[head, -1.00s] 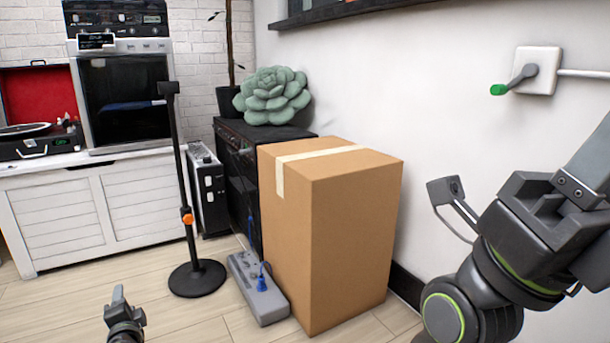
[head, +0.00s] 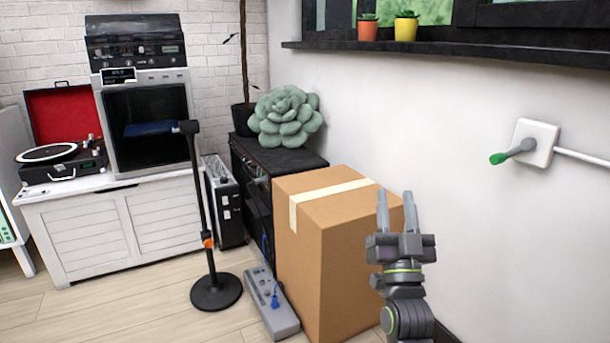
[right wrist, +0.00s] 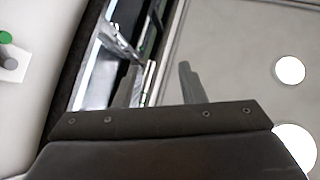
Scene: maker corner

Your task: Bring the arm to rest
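My right gripper (head: 396,202) is in the lower right of the head view, in front of the cardboard box's right edge. Its two fingers point up, with a gap between them and nothing held. In the right wrist view the gripper (right wrist: 160,82) also shows its fingers apart and empty. My left gripper is out of view. A green-tipped grey lever (head: 513,151) sticks out from a white wall plate (head: 538,140), apart from and to the right of my right gripper.
A tall cardboard box (head: 318,250) stands close by the right wall. A grey power strip (head: 270,303) and a black stand (head: 216,291) are on the floor to its left. A dark window sill (head: 390,52) runs above. The wall between gripper and lever is clear.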

